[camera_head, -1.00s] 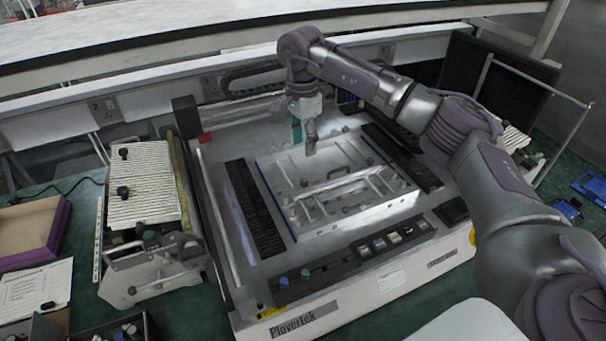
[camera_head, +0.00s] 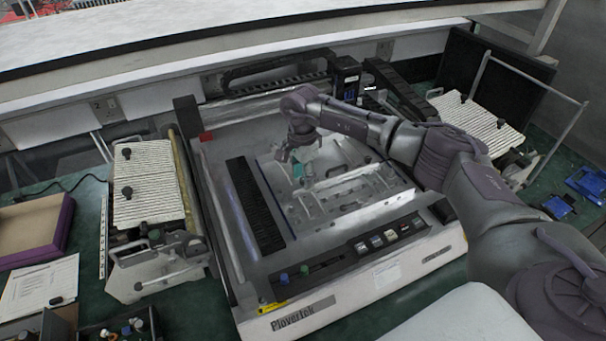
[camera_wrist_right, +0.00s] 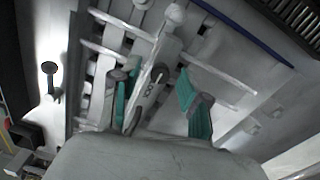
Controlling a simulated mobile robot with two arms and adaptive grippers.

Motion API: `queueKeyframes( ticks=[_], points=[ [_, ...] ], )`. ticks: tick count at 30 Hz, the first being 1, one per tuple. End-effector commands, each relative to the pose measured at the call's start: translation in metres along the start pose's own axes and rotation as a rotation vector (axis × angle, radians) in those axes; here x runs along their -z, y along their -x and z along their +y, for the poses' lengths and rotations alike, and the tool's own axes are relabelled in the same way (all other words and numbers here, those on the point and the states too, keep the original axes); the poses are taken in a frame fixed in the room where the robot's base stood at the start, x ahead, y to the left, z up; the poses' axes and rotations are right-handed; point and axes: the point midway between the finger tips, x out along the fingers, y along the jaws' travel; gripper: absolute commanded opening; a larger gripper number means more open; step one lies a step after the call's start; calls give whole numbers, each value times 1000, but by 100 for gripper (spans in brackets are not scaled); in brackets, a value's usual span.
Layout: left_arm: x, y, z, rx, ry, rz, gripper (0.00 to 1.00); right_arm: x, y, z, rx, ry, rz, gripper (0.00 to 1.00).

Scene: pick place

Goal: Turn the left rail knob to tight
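The machine with the Plovertek label (camera_head: 301,315) carries a pale metal fixture plate with rails and clamps (camera_head: 352,190). My right gripper (camera_head: 303,175) is low over the plate's left rear part. In the right wrist view its two teal fingers (camera_wrist_right: 158,98) stand apart. A pale bar with dark lettering (camera_wrist_right: 150,88) shows between them, nearer the left finger; I cannot tell whether it touches. A pale round knob (camera_wrist_right: 174,14) shows beyond the fingers. I cannot tell which knob is the left rail knob, or its setting. My left gripper is not in view.
A black gantry head (camera_head: 346,76) stands at the machine's rear. A black slotted strip (camera_head: 254,205) lies left of the plate. The control strip (camera_head: 389,236) runs along the front. Ribbed-top units (camera_head: 146,185) (camera_head: 478,118) flank the machine.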

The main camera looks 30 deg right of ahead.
Motion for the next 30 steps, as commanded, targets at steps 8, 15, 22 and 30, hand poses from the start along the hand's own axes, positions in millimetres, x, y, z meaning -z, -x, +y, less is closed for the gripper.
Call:
queueKeyframes(
  ticks=[8, 15, 22, 30],
  points=[
    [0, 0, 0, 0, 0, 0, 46, 0, 0, 0, 0, 0, 0, 0],
    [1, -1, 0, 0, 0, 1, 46, 0, 0, 0, 0, -9, -1, 0],
    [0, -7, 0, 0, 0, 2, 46, 0, -1, 0, 1, -83, -3, 0],
    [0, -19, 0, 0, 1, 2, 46, 0, -1, -1, 2, -288, -9, 0]
  ],
)
